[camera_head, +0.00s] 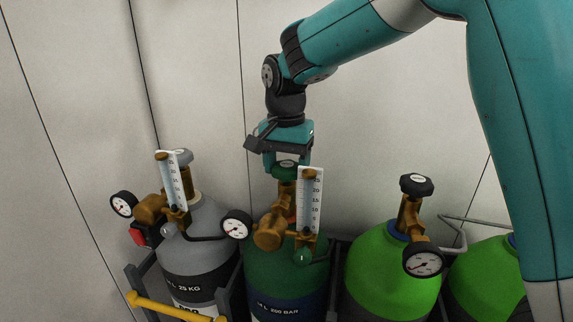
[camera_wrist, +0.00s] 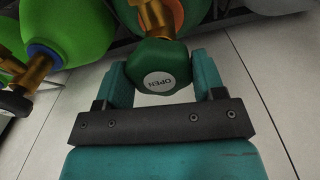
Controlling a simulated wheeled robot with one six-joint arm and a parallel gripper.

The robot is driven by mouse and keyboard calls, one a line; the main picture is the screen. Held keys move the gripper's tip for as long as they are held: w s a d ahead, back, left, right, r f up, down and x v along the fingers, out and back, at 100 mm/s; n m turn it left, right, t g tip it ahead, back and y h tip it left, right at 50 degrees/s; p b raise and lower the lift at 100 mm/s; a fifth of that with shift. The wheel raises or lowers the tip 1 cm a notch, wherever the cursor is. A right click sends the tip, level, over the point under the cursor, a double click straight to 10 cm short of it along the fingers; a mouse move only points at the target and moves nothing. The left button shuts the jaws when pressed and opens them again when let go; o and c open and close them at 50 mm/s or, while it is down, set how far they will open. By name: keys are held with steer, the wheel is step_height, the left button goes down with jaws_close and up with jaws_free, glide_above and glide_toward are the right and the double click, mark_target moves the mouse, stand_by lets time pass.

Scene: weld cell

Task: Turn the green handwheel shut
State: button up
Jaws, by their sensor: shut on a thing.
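The green handwheel (camera_head: 285,167) sits on top of the brass valve of the dark green cylinder (camera_head: 272,268) in the middle of the head view. In the wrist view the green handwheel (camera_wrist: 160,66) shows a white round label reading "OPEN". My gripper (camera_head: 288,162) points down over the handwheel from above. In the wrist view my gripper (camera_wrist: 158,75) has one teal finger on each side of the wheel, closed on it. The flow tube in front hides part of the right finger in the head view.
A flowmeter tube (camera_head: 311,200) and a pressure gauge (camera_head: 237,225) stand close by on the brass regulator. A grey cylinder (camera_head: 199,250) is at left, and a bright green cylinder (camera_head: 385,275) with a black handwheel (camera_head: 416,185) at right. A yellow bar (camera_head: 172,307) is at front left.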

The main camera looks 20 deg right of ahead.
mark_target(286, 164)
steer(key=shift+w+m, duration=0.1)
steer(key=shift+m, duration=0.2)
steer(key=shift+r, duration=0.1)
steer(key=o, duration=0.9)
steer(key=shift+o, duration=0.2)
step_height(286, 164, up, 17)
steer(key=shift+r+p, duration=0.2)
steer(key=shift+p, duration=0.2)
steer(key=shift+a, duration=0.1)
